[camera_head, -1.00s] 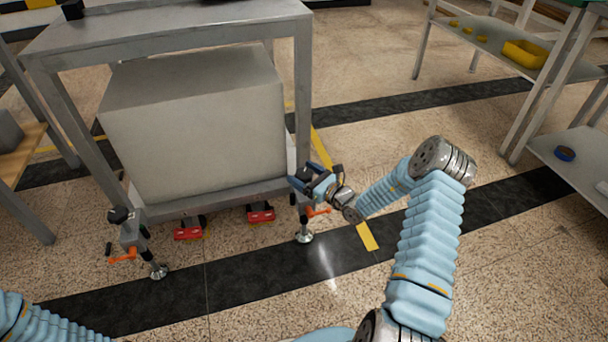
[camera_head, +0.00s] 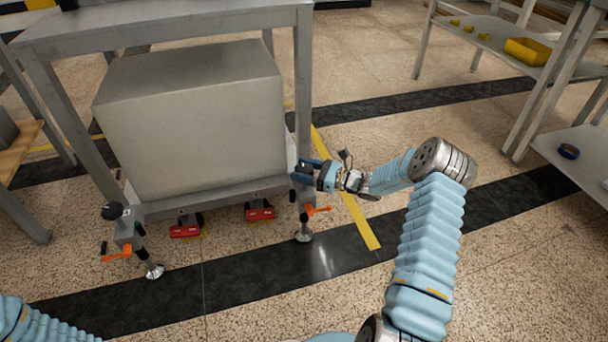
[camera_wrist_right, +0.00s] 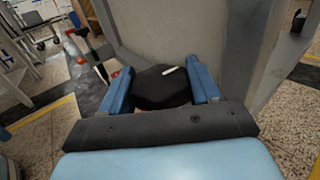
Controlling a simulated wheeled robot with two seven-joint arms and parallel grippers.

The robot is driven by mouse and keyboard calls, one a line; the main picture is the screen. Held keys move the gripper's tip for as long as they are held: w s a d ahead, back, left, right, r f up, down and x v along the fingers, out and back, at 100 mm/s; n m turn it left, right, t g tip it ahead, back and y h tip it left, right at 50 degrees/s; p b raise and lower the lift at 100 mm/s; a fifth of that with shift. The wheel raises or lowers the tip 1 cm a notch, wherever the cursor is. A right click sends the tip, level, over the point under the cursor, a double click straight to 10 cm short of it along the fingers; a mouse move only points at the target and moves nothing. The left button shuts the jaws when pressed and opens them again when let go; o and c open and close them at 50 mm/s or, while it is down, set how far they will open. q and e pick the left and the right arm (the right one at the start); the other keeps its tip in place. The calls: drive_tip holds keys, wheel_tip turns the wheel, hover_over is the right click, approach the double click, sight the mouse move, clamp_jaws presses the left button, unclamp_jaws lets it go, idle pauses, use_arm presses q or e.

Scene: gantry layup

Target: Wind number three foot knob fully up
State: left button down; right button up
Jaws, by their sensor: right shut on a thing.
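A grey gantry table (camera_head: 160,18) stands on legs with levelling feet. A black foot knob (camera_wrist_right: 160,86) with a white mark sits between the blue fingers of my right gripper (camera_wrist_right: 160,88) in the right wrist view. In the head view my right gripper (camera_head: 306,170) is at the front right leg, above its orange lever (camera_head: 318,209) and metal foot pad (camera_head: 303,236); it hides most of that knob. Another black knob (camera_head: 112,211) stands at the front left leg, above an orange lever (camera_head: 117,254). My left gripper is out of view; only part of that arm shows.
A large grey block (camera_head: 195,135) fills the table's lower frame. Two red items (camera_head: 186,229) (camera_head: 260,211) sit beneath the lower rail. A shelf with a yellow tray (camera_head: 527,51) stands at the right. Floor in front is clear.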

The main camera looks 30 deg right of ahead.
drive_tip(key=o, duration=1)
drive_tip(key=shift+c, duration=0.2)
drive_tip(key=shift+s, duration=0.1)
drive_tip(key=p+v, duration=0.1)
drive_tip(key=v, duration=1.2)
drive_tip(key=shift+s+d, duration=0.15)
drive_tip(key=shift+d, duration=0.15)
